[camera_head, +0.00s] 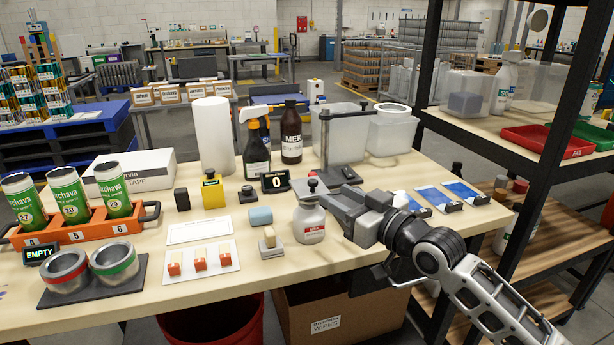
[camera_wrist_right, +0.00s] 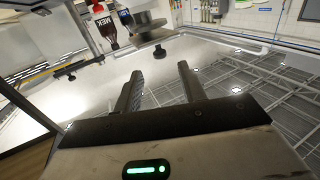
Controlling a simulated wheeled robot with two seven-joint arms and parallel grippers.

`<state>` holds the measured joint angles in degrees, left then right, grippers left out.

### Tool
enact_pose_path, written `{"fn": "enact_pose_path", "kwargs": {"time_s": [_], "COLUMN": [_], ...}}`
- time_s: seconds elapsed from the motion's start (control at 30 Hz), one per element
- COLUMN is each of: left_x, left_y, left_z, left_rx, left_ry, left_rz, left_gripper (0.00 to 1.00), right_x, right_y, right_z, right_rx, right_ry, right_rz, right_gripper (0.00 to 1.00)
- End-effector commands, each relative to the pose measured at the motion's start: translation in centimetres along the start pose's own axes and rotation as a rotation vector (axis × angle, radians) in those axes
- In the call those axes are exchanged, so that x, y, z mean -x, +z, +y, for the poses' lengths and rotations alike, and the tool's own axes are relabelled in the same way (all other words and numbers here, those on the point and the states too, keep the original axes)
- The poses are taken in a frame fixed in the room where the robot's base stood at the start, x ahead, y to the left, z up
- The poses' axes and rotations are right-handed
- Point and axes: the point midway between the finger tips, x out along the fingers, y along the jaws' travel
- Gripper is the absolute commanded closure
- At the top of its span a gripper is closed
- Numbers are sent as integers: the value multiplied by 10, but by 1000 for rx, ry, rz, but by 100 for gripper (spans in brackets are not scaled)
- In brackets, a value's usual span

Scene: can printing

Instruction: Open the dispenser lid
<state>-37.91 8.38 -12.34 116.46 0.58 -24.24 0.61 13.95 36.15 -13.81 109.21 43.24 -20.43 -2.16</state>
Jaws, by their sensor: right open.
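The dispenser (camera_head: 309,223) looks to be the squat white bottle with a red label, upright near the table's front edge. My left gripper is out of view.
A brown MEK bottle (camera_head: 291,137) and a spray bottle (camera_head: 256,150) stand behind. Blue packets (camera_head: 437,198) lie to the right. A dark shelf post (camera_head: 545,145) rises further right.

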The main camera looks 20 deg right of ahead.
Motion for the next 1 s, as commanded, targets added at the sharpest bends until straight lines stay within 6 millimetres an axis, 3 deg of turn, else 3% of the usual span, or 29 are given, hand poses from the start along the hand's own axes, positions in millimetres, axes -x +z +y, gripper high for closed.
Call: {"fn": "enact_pose_path", "kwargs": {"time_s": [0.2, 0.4, 0.6, 0.9, 1.0], "left_x": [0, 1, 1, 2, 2], "left_y": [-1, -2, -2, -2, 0], "left_z": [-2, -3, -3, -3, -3], "left_rx": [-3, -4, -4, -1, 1], "left_ry": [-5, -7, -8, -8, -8], "left_rz": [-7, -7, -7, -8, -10], "left_gripper": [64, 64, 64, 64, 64], "right_x": [-49, -83, -99, -100, -100], "right_y": [-3, 0, 0, 1, 1], "right_z": [0, 0, 0, 0, 0], "right_rx": [-2, -1, 0, 1, 1], "right_ry": [0, 0, 0, 0, 0], "right_rz": [3, 0, 0, -1, -1], "right_gripper": [60, 60, 60, 60, 84]}}
